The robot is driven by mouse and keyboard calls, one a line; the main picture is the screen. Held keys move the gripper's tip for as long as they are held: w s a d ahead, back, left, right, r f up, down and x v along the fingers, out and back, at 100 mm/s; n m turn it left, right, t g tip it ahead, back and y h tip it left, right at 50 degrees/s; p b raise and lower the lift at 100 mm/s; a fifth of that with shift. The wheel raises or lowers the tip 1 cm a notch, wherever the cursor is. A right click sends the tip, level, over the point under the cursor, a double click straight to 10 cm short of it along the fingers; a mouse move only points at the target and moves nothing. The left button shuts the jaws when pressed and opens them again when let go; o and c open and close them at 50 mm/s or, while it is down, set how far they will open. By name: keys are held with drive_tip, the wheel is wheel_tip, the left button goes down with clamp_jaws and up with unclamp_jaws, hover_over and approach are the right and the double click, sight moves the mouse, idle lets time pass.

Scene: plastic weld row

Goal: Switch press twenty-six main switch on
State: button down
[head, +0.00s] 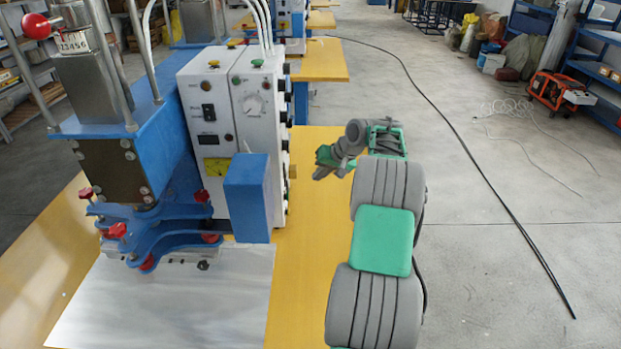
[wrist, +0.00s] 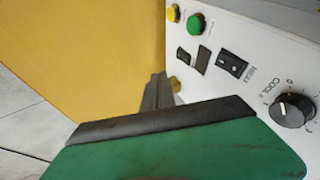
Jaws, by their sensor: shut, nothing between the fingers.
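The press (head: 130,165) stands at the left in the head view, with a white control box (head: 215,140) on its right. In the wrist view my gripper's fingertips (wrist: 157,90) are together beside a white panel (wrist: 215,85). That panel carries a black rocker switch (wrist: 183,55) and another black switch (wrist: 232,65). I cannot tell which is the main switch, nor read a press number.
The wrist view panel also has a yellow button (wrist: 173,13), a green button (wrist: 195,24) and a black knob (wrist: 292,111). The yellow tabletop (head: 305,230) is bare right of the box. A blue block (head: 247,198) stands before the box. A cable (head: 450,125) crosses the floor.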

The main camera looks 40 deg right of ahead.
sight(288, 187)
drive_tip(key=w+a+f+p, duration=0.2)
drive_tip(key=w+a+f, duration=0.2)
drive_tip(key=w+f, duration=0.3)
drive_tip(key=shift+a, duration=0.15)
drive_tip(key=shift+f, duration=0.1)
